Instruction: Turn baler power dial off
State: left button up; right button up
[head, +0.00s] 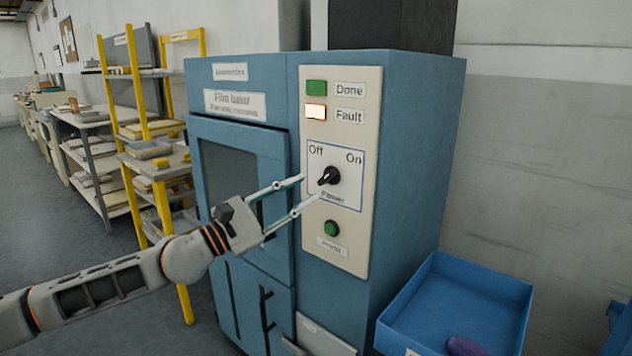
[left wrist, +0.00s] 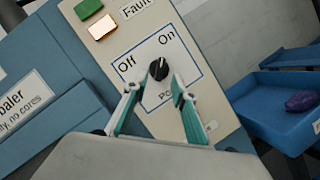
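The black power dial (head: 328,177) sits on the cream control panel (head: 347,240) of the blue film baler, below the words Off and On. The dial also shows in the left wrist view (left wrist: 158,69); a small pale mark on it seems to face the On side, but its exact angle is hard to read. My left gripper (head: 309,188) is open in front of the panel, its two fingers spread and pointing at the dial. In the left wrist view the fingertips (left wrist: 155,83) lie on either side just below the dial; contact is not clear. My right gripper is out of view.
The Fault lamp (head: 316,112) glows pale orange above the dial; the Done lamp (head: 316,87) is green. A green button (head: 331,228) is below. A blue bin (head: 490,288) with a purple item (head: 465,346) stands right of the baler. A yellow-framed shelf (head: 135,130) stands left.

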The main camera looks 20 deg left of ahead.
aim_at(323, 179)
pick_arm(q)
jog(key=x, duration=0.5)
jog(key=shift+w+d, duration=0.1)
grip_shut()
